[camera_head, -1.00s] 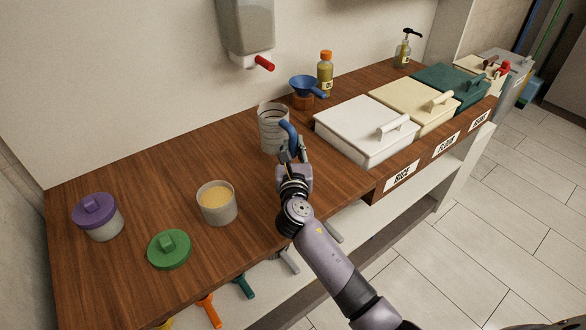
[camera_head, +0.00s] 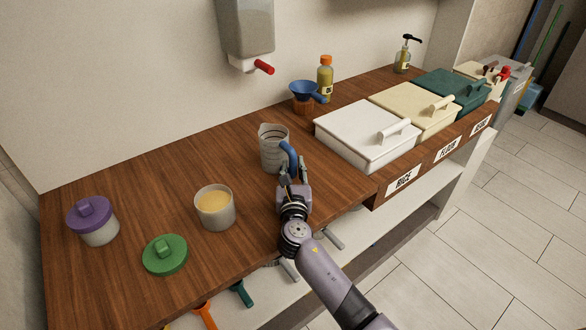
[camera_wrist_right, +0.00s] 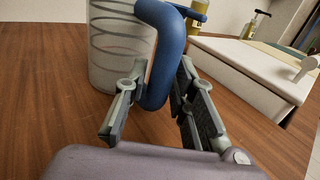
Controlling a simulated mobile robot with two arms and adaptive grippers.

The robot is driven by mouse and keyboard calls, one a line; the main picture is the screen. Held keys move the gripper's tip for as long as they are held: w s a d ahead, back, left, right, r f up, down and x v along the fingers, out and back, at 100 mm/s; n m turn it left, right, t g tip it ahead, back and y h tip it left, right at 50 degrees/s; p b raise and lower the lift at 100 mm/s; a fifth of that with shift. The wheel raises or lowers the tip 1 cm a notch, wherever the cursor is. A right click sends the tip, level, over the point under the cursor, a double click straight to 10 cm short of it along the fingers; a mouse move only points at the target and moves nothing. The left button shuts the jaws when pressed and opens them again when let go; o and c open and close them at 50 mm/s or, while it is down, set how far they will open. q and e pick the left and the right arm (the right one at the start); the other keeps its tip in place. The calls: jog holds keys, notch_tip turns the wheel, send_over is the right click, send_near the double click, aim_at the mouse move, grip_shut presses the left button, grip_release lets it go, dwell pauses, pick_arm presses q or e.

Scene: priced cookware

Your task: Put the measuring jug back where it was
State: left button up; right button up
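The measuring jug (camera_head: 272,150) is a pale grey, ringed vessel with a blue handle, upright over the middle of the wooden counter. I cannot tell whether its base touches the wood. My right gripper (camera_head: 293,173) is at the handle, with one finger on each side. The right wrist view shows the blue handle (camera_wrist_right: 164,50) between the fingertips (camera_wrist_right: 157,85), which look closed on it, and the jug's ringed wall (camera_wrist_right: 118,45) beyond. My left gripper is not in view.
A white RICE bin (camera_head: 350,137) stands right of the jug. A blue funnel (camera_head: 304,91) and a bottle (camera_head: 325,80) stand behind. A filled cup (camera_head: 215,212), green lid (camera_head: 165,255) and purple-lidded jar (camera_head: 99,232) are left. A dispenser (camera_head: 246,25) hangs above. Wood left of the jug is clear.

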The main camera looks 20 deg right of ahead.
jog(key=shift+o, duration=1.4)
jog(key=shift+r, duration=0.2)
jog(key=shift+s+a+f, duration=0.1)
jog(key=shift+s, duration=0.25)
jog(key=v, duration=1.1)
jog(key=shift+s, duration=0.2)
